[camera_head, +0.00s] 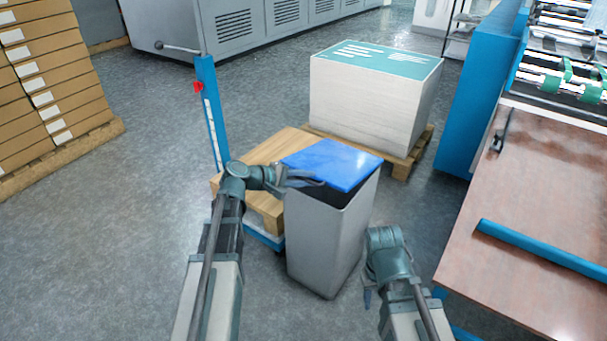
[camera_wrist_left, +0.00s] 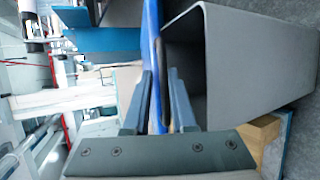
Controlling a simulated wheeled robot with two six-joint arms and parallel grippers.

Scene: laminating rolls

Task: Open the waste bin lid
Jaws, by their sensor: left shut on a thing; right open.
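The grey waste bin (camera_head: 325,235) stands upright on the floor in the middle of the head view. Its blue lid (camera_head: 335,163) is raised at the near side, leaving a dark gap above the rim. My left gripper (camera_head: 318,183) is at the lid's near left edge and shut on it. In the left wrist view, the lid (camera_wrist_left: 151,45) is seen edge-on between the fingers of my left gripper (camera_wrist_left: 160,95), beside the bin's open mouth (camera_wrist_left: 185,55). My right gripper (camera_head: 368,296) is open and empty, low at the bin's right side, partly hidden by its own arm.
A wooden-topped cart (camera_head: 268,152) with a blue post (camera_head: 210,115) stands left of and behind the bin. A paper stack (camera_head: 365,100) on a pallet is behind it. A brown table (camera_head: 530,220) is at right. Open floor (camera_head: 110,240) lies at left.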

